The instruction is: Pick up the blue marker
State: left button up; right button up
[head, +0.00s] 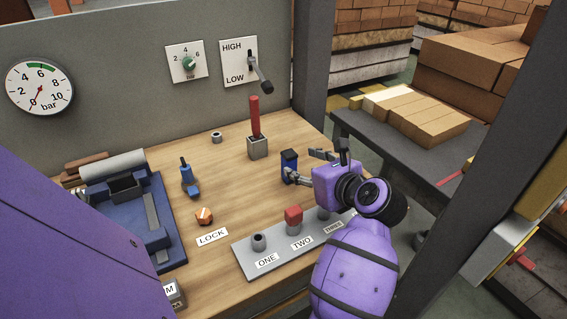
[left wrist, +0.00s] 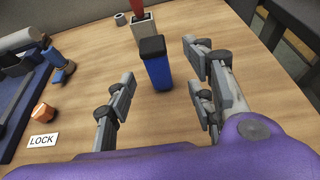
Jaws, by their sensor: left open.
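The blue marker (head: 289,168) stands upright on the wooden bench, a blue block-like body with a black top. It also shows in the left wrist view (left wrist: 157,70), ahead of and between the two spread fingers. My left gripper (head: 308,165) is open and empty, with its fingers pointing at the marker from the right in the head view. In the left wrist view, clear gaps show between the marker and the fingers of the gripper (left wrist: 160,78). I cannot tell whether the near finger touches the marker in the head view. My right gripper is not in view.
A red-handled lever on a grey block (head: 257,146) stands behind the marker. A grey button plate (head: 290,246) lies in front. An orange knob (head: 204,215), a small blue valve (head: 188,178) and a blue vise-like device (head: 125,223) are to the left. The bench between is clear.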

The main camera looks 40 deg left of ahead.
aim_at(292, 155)
pick_arm(q)
jog(key=shift+w+a+f, duration=0.15)
jog(key=shift+a, duration=0.3)
jog(key=x, duration=0.4)
jog(key=p+x, duration=0.1)
jog(key=x, duration=0.1)
jog(key=shift+a+f, duration=0.2)
jog(key=shift+f, duration=0.2)
grip_shut()
jog(key=shift+r, duration=0.1)
jog(key=shift+r, duration=0.45)
jog(key=r, duration=0.2)
jog(key=shift+d+r, duration=0.25)
jog(key=d+r+b, duration=0.2)
jog(key=d+r, duration=0.7)
jog(key=d, duration=0.4)
jog(key=shift+w+d+r, duration=0.25)
jog(key=shift+w+d, duration=0.05)
